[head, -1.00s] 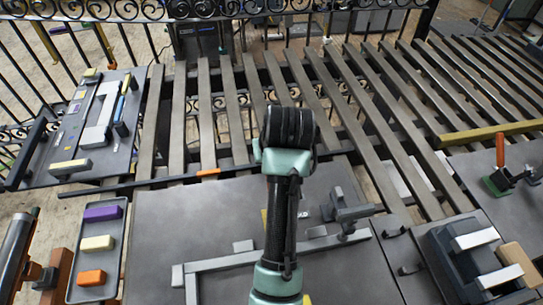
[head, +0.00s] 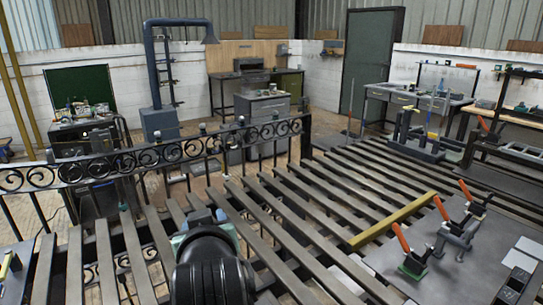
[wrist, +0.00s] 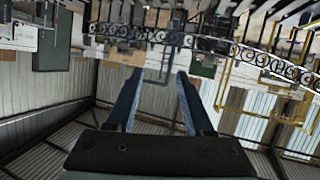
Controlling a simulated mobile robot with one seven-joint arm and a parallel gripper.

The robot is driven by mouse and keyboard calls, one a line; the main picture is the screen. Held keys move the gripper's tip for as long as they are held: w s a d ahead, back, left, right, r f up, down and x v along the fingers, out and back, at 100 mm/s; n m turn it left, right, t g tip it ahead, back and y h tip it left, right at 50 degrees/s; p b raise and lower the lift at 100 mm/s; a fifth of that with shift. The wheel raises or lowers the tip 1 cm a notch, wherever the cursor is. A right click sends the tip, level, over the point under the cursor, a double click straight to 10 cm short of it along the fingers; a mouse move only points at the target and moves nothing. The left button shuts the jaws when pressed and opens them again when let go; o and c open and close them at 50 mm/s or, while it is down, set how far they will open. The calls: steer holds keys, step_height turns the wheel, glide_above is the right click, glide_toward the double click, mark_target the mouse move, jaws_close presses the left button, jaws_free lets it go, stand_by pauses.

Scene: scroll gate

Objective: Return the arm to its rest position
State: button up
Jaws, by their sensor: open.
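My gripper (wrist: 157,85) shows in the wrist view with its two blue fingers apart and nothing between them. The wrist view is upside down, with the roof low in the picture and the scroll gate (wrist: 190,40) across the top. The scroll gate (head: 150,157) stands along the far side of the slats.
The slatted table (head: 300,215) fills the middle. A yellow bar (head: 392,220) lies across it, near orange-handled clamps (head: 452,225) at right. A blue fume column (head: 160,80), a grey cabinet (head: 262,108) and workbenches stand behind. Floor shows beyond the gate.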

steer(key=s+d+r+m+t, duration=0.1)
steer(key=d+r+t, duration=0.15)
steer(key=r, duration=0.45)
steer(key=s+d+r+m+t, duration=0.1)
steer(key=s+d+r+t, duration=0.15)
steer(key=r, duration=0.35)
steer(key=s+d+r+m+t+h, duration=0.1)
steer(key=s+d+r+t+h, duration=0.1)
steer(key=s+r, duration=0.5)
steer(key=s+d+r+m+t+h, duration=0.1)
steer(key=s+d+r+t+h, duration=0.1)
steer(key=s+d+r+t, duration=0.2)
steer(key=s+r+t, duration=0.3)
steer(key=r, duration=0.4)
steer(key=shift+s+d+r+m, duration=0.3)
steer(key=shift+s+d+r, duration=0.05)
steer(key=shift+s+r, duration=0.05)
